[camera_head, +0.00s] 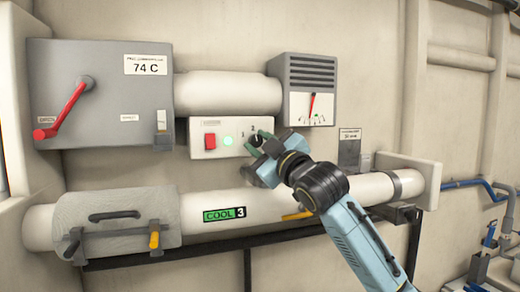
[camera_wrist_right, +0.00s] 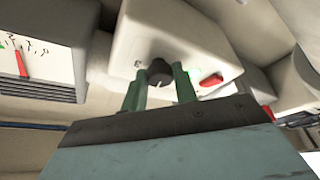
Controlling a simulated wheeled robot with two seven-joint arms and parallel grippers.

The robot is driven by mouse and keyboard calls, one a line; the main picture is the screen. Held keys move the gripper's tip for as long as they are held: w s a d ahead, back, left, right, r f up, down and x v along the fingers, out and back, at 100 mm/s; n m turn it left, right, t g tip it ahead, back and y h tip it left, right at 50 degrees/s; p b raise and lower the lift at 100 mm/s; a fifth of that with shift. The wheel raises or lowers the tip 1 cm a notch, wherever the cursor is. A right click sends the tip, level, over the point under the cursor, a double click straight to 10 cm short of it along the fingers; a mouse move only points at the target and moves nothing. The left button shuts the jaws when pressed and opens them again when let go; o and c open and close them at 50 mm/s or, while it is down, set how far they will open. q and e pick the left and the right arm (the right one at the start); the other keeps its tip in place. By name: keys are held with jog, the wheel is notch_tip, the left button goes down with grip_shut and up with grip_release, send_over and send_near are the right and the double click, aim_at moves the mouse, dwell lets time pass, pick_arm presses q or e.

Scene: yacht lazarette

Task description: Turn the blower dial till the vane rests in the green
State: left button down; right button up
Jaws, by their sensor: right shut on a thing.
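The blower dial is a small dark knob (camera_wrist_right: 158,72) on a white control box (camera_head: 230,151). My right gripper (camera_head: 259,141) is at the box's right end. In the wrist view its two green fingers (camera_wrist_right: 158,85) stand on either side of the knob, shut on it. The knob is mostly hidden by the fingers in the head view. The vane is a red needle (camera_head: 312,105) on the grey louvred gauge unit (camera_head: 301,75), standing nearly upright. A small green mark seems to show low on its scale, right of the needle; its extent is too small to tell. My left gripper is out of view.
A red switch (camera_head: 210,140) and lit green lamp (camera_head: 228,140) sit left of the dial. A grey box (camera_head: 100,90) with a red lever (camera_head: 62,112) is at left. A white pipe (camera_head: 290,204) labelled COOL 3 runs below.

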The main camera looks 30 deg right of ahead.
jog(key=shift+m+h, duration=0.6)
jog(key=shift+m, duration=0.7)
jog(key=o, duration=1)
jog(key=shift+c, duration=0.2)
jog(key=b+v, duration=0.4)
jog(key=v, duration=0.9)
jog(key=shift+f, duration=0.35)
jog(key=shift+s+a, duration=0.1)
jog(key=shift+a, duration=0.05)
